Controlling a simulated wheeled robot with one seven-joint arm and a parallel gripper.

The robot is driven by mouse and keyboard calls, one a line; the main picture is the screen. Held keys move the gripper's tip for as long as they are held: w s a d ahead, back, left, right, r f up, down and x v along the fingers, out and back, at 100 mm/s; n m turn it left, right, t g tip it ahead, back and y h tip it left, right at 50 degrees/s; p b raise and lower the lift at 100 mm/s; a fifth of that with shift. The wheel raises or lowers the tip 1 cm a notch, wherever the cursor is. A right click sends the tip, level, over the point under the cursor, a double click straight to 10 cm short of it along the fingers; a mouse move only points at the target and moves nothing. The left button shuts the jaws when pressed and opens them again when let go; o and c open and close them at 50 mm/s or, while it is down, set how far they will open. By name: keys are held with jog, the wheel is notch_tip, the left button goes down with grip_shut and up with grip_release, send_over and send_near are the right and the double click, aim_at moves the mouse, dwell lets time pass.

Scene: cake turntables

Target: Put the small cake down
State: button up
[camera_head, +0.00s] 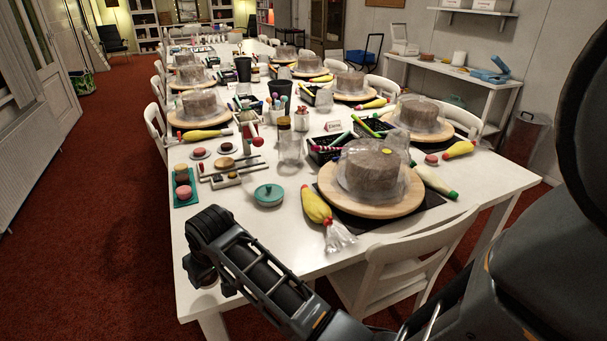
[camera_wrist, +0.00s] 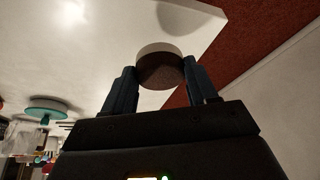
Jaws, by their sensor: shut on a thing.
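The white table (camera_wrist: 85,70) shows behind the cake, near a table edge. In the head view my arm's dark end (camera_head: 208,232) is over the near left part of the table (camera_head: 240,215), and the held cake cannot be made out there. I cannot tell how high the cake is above the table.
A teal tray (camera_head: 187,203) with small round cakes lies at the left edge. The table's near left corner looks bare.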

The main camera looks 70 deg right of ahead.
jog(key=s+d+r+m+g+h+b, duration=0.1)
jog(key=s+d+r+m, duration=0.3)
jog(key=d, duration=0.7)
jog(key=s+d+m+g+h+b, duration=0.1)
jog(key=s+d+m+b, duration=0.1)
jog(key=s+d, duration=0.6)
jog(key=s+d+r+m+g+b, duration=0.1)
jog(key=s+d+r+m, duration=0.2)
jog(key=d, duration=1)
jog(key=shift+m, duration=0.3)
jog(key=w+a+f+p, duration=0.1)
jog(key=w+a+f, duration=0.6)
jog(key=w+a, duration=0.1)
jog(key=shift+f, duration=0.3)
jog(key=shift+f+h+p, duration=0.3)
jog(key=shift+f, duration=1.6)
jog(key=shift+a+f, duration=0.1)
jog(key=o, duration=1)
